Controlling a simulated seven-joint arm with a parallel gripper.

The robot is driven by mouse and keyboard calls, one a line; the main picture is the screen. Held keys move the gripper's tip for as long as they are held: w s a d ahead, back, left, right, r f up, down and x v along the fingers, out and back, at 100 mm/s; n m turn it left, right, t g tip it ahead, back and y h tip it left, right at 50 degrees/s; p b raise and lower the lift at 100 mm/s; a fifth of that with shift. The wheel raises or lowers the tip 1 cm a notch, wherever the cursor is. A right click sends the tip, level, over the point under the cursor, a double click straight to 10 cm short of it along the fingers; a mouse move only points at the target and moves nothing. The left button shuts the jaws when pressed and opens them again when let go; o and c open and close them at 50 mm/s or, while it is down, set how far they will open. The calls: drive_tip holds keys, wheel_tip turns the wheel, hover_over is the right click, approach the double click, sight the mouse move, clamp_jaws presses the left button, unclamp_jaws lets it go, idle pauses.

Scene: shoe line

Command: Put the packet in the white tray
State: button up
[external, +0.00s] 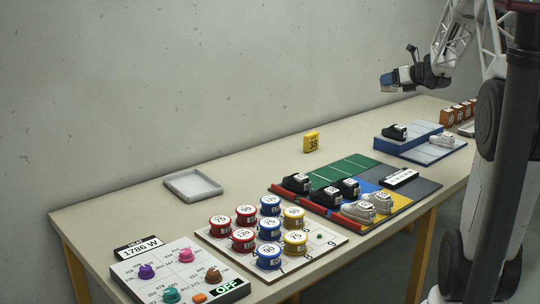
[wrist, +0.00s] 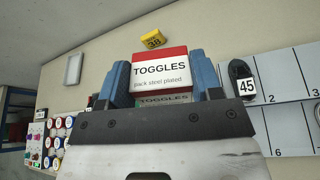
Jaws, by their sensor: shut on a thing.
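The packet (wrist: 160,70) has a red top band and a white label reading TOGGLES. In the wrist view it sits between the two blue fingers of my gripper (wrist: 158,82), which is shut on it. A second, greenish TOGGLES label shows just below; I cannot tell whether it is part of the packet. In the external view my gripper (external: 392,80) is high above the far right part of the table, and the packet is hard to make out there. The white tray (external: 193,185) lies empty at the table's back left; it also shows in the wrist view (wrist: 75,68).
A yellow block marked 38 (external: 312,142) stands near the back edge. Several coloured tins (external: 245,215) stand on a numbered board. Shoes sit on a coloured mat (external: 346,166) and a blue stand (external: 385,143). A knob panel (external: 208,290) is at front left. Table around the tray is clear.

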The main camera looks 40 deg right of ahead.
hover_over(385, 161)
wheel_tip(385, 161, down, 16)
drive_tip(key=shift+d, duration=0.15)
drive_tip(key=shift+f, duration=1.9)
drive_tip(key=shift+f, duration=2)
drive_tip(key=shift+f, duration=0.1)
drive_tip(key=o, duration=1.1)
drive_tip(key=shift+c, duration=0.2)
